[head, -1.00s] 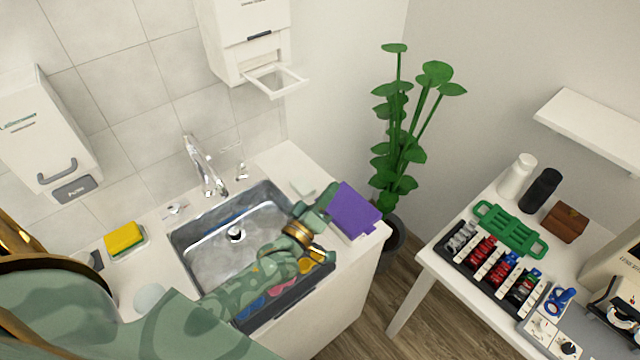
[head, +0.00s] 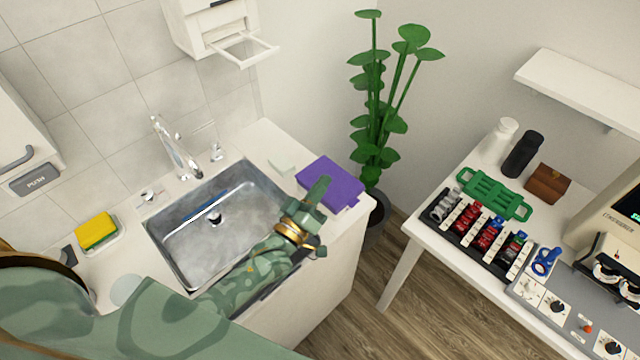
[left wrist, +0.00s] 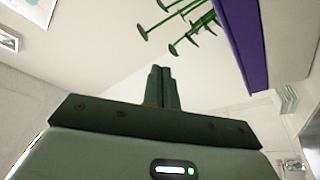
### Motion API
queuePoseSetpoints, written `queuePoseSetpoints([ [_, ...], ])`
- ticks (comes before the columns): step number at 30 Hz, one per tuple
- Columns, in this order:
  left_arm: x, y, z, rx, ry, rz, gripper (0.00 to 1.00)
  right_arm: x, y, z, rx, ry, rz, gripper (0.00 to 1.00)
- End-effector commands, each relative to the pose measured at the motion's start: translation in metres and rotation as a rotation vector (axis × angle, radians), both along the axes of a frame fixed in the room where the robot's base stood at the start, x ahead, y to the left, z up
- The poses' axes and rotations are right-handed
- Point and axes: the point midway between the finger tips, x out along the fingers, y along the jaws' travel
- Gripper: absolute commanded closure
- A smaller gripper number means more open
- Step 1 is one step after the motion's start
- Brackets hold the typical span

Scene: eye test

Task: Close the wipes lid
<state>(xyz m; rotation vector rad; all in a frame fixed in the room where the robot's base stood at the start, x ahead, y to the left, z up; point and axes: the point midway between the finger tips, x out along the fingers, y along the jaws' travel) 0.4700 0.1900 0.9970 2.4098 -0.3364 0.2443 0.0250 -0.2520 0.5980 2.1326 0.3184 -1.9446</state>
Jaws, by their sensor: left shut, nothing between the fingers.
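The wipes box has a purple lid (head: 330,182) and a white body. It stands on the right end of the sink counter. The lid appears to lie over the body; whether it is fully flush I cannot tell. My left gripper (head: 321,186) is shut and empty, its fingers overlapping the lid's near edge in the head view; contact is unclear. In the left wrist view the shut fingers (left wrist: 161,72) point upward in the picture, and the purple lid (left wrist: 238,40) with a pale side shows to their right, apart from them. My right gripper is not in view.
The metal sink (head: 185,240) and faucet (head: 176,150) lie left of the box. A tall plant (head: 378,110) stands behind it. A side table with a green tray (head: 490,195) is at the right, across a floor gap. A yellow sponge (head: 96,230) sits far left.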

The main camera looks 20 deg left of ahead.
Motion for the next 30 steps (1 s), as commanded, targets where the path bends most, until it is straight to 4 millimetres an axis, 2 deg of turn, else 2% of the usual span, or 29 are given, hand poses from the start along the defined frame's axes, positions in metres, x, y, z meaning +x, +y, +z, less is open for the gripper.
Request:
queuePoseSetpoints([
  [8, -0.001, 0.0, 0.0, -0.001, 0.0, 0.0, 1.0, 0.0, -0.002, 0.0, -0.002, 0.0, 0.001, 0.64],
  [13, -0.016, 0.003, -0.006, -0.001, 0.003, 0.0, 1.0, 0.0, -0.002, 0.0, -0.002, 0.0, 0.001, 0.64],
  [18, -0.056, 0.01, -0.016, 0.0, 0.005, 0.0, 1.0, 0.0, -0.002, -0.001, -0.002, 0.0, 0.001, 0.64],
  [24, -0.111, 0.02, -0.014, 0.0, 0.004, -0.001, 1.0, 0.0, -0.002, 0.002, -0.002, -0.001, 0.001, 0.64],
  [30, -0.15, 0.028, -0.014, 0.0, 0.004, -0.001, 1.0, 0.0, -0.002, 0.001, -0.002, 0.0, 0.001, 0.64],
])
